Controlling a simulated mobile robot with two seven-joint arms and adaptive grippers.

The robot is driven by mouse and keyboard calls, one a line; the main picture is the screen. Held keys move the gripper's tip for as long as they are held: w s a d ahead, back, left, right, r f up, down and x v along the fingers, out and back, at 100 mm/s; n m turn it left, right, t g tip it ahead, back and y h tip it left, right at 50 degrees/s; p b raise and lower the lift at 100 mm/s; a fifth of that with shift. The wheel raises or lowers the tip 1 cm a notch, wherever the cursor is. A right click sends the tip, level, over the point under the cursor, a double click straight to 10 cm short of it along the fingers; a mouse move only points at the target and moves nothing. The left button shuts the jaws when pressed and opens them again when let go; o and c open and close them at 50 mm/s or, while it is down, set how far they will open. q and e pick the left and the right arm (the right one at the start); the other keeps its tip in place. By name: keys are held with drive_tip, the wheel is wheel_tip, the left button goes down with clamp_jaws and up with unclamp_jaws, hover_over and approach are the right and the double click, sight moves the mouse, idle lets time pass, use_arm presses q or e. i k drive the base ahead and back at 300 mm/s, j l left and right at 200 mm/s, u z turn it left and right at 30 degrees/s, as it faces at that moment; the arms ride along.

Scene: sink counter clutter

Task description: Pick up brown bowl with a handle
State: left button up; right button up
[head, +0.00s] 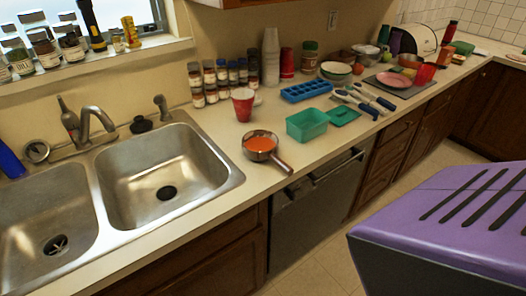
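A brown bowl with a handle (261,146) stands upright on the counter, just right of the sink. Its inside looks orange-red, and its dark handle (282,166) points toward the counter's front edge and to the right. Neither my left gripper nor my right gripper is in view, and nothing touches the bowl. A large purple and dark slotted body (440,225) fills the lower right; I cannot tell what it is.
A double sink (229,181) lies left of the bowl. A red cup (243,104) stands behind it, with several spice jars further back. A teal container (306,124) stands to its right, and a blue tray (306,91) lies behind that.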

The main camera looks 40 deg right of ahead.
sight(259, 146)
drive_tip(key=z, duration=1.55)
